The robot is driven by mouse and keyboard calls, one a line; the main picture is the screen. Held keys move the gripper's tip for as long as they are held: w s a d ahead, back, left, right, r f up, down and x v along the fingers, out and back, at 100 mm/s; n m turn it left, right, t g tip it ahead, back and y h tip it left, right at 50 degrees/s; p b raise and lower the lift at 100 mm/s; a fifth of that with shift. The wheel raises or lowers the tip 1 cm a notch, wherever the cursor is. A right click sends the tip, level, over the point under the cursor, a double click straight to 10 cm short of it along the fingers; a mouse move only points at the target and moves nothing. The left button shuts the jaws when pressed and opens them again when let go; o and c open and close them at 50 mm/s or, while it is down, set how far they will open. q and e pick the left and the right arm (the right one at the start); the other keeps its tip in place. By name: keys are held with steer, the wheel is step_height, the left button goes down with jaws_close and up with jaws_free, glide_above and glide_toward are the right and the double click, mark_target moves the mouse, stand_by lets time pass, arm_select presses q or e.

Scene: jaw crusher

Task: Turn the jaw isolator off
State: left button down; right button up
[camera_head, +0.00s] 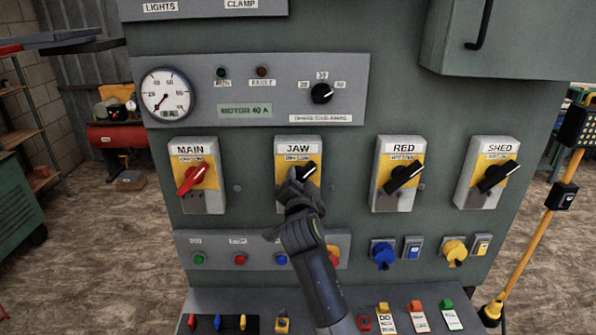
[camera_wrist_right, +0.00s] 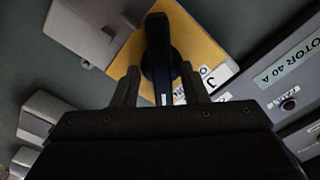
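The jaw isolator is a grey box with a yellow plate (camera_head: 292,178) under a JAW label, in the middle of the panel's isolator row. Its black handle (camera_head: 307,172) points to the upper right in the head view. My right gripper (camera_head: 300,185) is at this handle and hides its lower part. A letter of the label shows beside the plate (camera_wrist_right: 205,60). My left gripper is not in view.
The MAIN isolator (camera_head: 195,178) with a red handle is to the left. The RED (camera_head: 400,175) and SHED (camera_head: 490,175) isolators are to the right. Push buttons (camera_head: 239,260) and a shelf of tags and locks (camera_head: 417,315) lie below. A yellow post (camera_head: 545,225) stands at right.

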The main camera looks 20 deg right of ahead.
steer(key=shift+w+d, duration=0.15)
steer(key=shift+w, duration=0.3)
steer(key=shift+s+r, duration=0.2)
jaws_close()
